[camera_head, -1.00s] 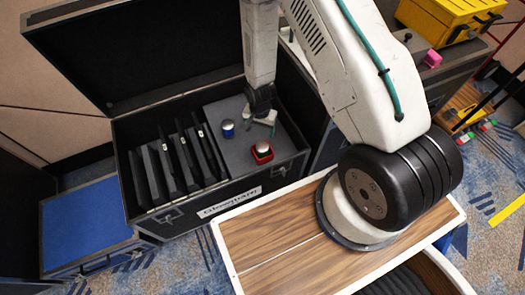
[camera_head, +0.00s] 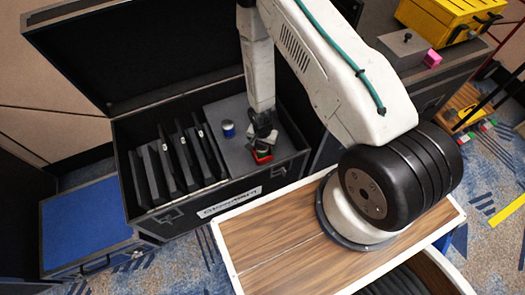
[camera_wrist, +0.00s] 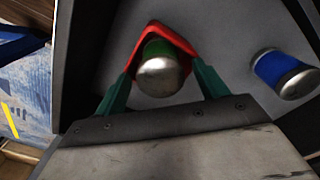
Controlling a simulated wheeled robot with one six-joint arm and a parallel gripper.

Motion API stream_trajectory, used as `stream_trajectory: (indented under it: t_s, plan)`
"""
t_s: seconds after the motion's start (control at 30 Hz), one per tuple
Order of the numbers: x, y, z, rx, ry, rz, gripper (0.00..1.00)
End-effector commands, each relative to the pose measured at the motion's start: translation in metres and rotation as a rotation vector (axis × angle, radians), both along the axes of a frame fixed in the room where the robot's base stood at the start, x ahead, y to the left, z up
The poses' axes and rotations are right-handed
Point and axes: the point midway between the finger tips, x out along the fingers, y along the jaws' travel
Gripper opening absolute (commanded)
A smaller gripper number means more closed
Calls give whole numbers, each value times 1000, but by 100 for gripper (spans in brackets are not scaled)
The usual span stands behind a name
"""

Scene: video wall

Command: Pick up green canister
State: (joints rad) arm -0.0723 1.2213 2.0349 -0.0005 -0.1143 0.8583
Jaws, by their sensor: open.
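The canister is hidden there by my gripper.
A blue canister (camera_head: 228,129) with silver ends stands left of my gripper; it also shows at the right in the wrist view (camera_wrist: 281,70). Upright black panels (camera_head: 175,160) fill the left of the case. Its raised lid (camera_head: 150,45) stands behind.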

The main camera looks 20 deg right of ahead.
Motion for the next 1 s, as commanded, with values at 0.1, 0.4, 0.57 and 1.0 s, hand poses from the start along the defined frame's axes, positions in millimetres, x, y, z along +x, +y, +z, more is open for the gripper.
stream_trajectory:
  t_s: [0.1,0.4,0.57,1.0]
  plan:
    - [0,0,0,0,0,0,58]
    - [0,0,1,0,0,0,23]
    - [1,0,2,0,-1,0,23]
    - [1,0,54,0,-3,0,23]
